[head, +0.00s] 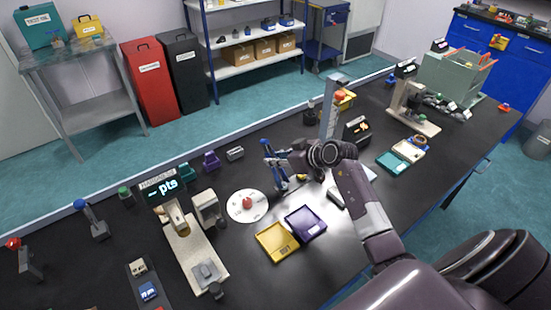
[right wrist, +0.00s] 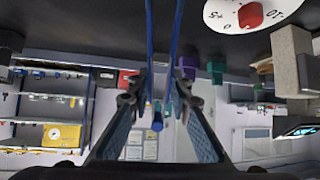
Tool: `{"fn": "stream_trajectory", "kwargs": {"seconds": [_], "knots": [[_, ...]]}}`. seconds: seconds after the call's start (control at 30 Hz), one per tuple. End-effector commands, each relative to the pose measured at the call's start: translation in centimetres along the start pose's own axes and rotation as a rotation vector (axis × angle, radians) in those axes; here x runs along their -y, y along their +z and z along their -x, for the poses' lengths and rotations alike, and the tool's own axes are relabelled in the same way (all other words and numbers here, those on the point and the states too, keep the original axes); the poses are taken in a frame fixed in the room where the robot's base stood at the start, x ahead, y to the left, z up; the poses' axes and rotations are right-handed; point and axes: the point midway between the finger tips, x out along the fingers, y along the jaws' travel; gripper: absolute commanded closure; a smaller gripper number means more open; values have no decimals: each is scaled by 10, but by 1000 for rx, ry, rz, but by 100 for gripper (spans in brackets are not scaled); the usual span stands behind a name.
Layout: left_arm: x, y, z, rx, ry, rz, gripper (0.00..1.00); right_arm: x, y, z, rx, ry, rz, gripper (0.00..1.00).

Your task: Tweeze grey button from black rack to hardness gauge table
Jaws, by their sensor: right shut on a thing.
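My right gripper (head: 284,162) is above the middle of the black bench, its arm coming in from the right. It is shut on blue tweezers (head: 279,181). In the right wrist view the two blue prongs of the tweezers (right wrist: 150,45) extend between my fingers (right wrist: 160,115), apart from each other, with no button visible between them. The hardness gauge (head: 178,216) stands left of the gripper, on a cream base beside a lit display (head: 163,188). I cannot pick out the grey button, and I cannot tell for sure which dark holder is the black rack. My left gripper is out of view.
A white dial with a red knob (head: 247,205) lies between gauge and gripper; it also shows in the right wrist view (right wrist: 250,15). A yellow tray (head: 277,243) and a purple tray (head: 305,223) lie in front. A tall grey post (head: 329,115) rises behind my right wrist.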

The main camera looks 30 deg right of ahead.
Motion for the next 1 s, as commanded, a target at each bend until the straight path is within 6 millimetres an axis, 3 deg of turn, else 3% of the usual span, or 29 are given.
{"fn": "stream_trajectory", "kwargs": {"seconds": [0.2, 0.77, 1.0], "knots": [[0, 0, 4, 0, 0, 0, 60, 0, -4, 2, -1, 0, 0, 100], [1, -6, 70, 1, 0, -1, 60, -1, -54, 38, -1, 0, 0, 100], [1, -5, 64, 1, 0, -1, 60, -2, -74, 52, -4, 2, 2, 100]]}}
